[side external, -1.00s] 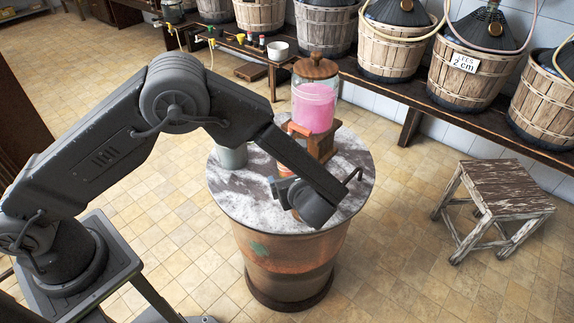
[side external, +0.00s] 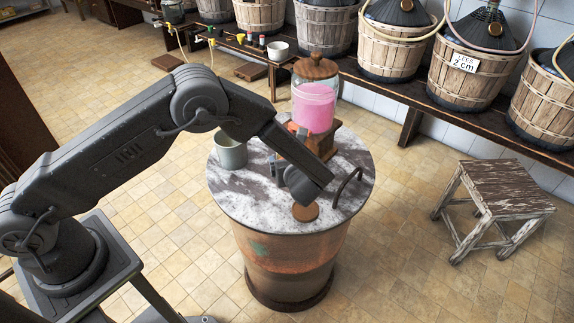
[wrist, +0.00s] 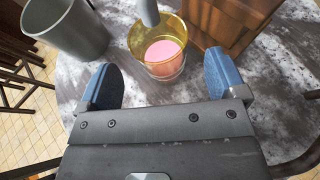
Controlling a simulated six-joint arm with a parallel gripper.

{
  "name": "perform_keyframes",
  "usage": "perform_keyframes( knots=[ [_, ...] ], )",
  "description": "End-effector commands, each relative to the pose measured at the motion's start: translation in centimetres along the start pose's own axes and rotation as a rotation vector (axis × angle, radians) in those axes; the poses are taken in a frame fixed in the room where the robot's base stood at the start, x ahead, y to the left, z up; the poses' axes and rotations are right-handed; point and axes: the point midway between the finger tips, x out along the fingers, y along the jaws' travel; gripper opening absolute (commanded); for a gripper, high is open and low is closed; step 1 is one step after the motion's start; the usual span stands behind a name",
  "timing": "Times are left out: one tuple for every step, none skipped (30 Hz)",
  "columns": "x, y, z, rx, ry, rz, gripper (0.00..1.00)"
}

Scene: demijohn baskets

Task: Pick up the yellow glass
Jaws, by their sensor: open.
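The yellow glass (wrist: 141,49) shows in the wrist view with a yellow upper wall and pink liquid inside. It stands upright on the marbled round tabletop, below the grey spout (wrist: 148,12) of the dispenser. My gripper (wrist: 160,74) is open, its two blue fingers apart, with the glass just ahead of the gap between them. Nothing is held. In the side view, the gripper (side external: 276,168) is low over the table in front of the dispenser, and my arm mostly hides the glass there.
A glass dispenser (side external: 314,110) of pink liquid stands on a wooden stand (side external: 322,148) at the back. A grey cup (side external: 231,153) stands left. A round brown disc (side external: 305,212) and a dark curved handle (side external: 348,186) are near the front and right. The tabletop (side external: 250,200) is clear front left.

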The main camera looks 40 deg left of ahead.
Motion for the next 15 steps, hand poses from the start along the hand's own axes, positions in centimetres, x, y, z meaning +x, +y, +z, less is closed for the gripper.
perform_keyframes(
  knots=[
    [0.5, 0.0, 0.2, -0.001, 0.0, 0.002, 0.9],
    [0.8, 0.0, 0.3, -0.002, 0.0, 0.002, 0.9],
    [1.3, 0.0, 0.5, -0.003, 0.0, 0.003, 0.9],
    [1.7, 0.1, 0.7, -0.004, 0.0, 0.004, 0.9],
    [2.2, 0.1, 0.9, -0.004, -0.001, 0.004, 0.9],
    [2.8, 0.1, 0.8, -0.002, 0.0, 0.003, 0.9],
    [3.3, 0.1, 0.8, -0.002, 0.0, 0.003, 0.9],
    [3.8, 0.1, 0.7, -0.002, 0.001, 0.004, 0.9],
    [4.2, 0.1, 0.7, -0.001, 0.001, 0.003, 0.9],
    [4.5, 0.1, 0.8, -0.001, 0.0, 0.002, 0.9],
    [4.7, 0.0, 0.8, -0.001, 0.0, 0.002, 0.9],
    [4.9, 0.0, 0.8, -0.001, -0.001, 0.001, 0.9],
    [4.9, 0.0, 0.8, -0.001, -0.001, 0.001, 0.9],
    [4.9, 0.0, 0.8, -0.001, 0.0, 0.0, 0.9],
    [4.9, 0.0, 0.8, -0.001, 0.0, 0.0, 0.9]
  ],
)
